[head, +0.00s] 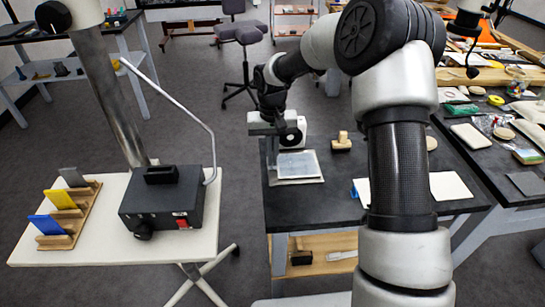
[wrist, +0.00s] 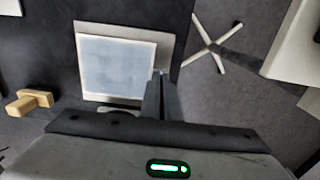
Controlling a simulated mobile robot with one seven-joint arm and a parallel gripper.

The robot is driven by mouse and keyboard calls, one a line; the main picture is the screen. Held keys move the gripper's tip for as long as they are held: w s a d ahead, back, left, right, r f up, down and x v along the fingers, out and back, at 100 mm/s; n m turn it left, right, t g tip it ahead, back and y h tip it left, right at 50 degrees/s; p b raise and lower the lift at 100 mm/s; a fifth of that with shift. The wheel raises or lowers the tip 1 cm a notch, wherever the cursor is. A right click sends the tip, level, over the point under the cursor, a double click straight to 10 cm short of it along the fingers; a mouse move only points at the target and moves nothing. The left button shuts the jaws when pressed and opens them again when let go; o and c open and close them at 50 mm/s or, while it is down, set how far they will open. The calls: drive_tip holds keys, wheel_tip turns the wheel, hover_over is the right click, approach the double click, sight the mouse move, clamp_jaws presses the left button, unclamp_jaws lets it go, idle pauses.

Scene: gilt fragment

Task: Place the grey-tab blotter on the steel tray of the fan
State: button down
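A slanted grey piece (head: 73,177) stands at the far end of a wooden rack on the white cart at left. It is the only grey one there and appears to be the grey-tab blotter. The steel tray (head: 316,180) lies on the dark table, with a pale square sheet (head: 296,165) on it. The sheet and tray rim (wrist: 166,46) also show in the wrist view. In the head view the fingertips are unclear.
A yellow piece (head: 60,200) and a blue piece (head: 46,224) share the rack (head: 82,212). A black box (head: 165,200) with a bent grey rod stands beside it. A wooden block with a handle (head: 342,142) is right of the tray. Floor separates the cart and the table.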

drive_tip(key=shift+f, duration=0.1)
drive_tip(key=shift+f, duration=0.15)
drive_tip(key=c, duration=2)
unclamp_jaws()
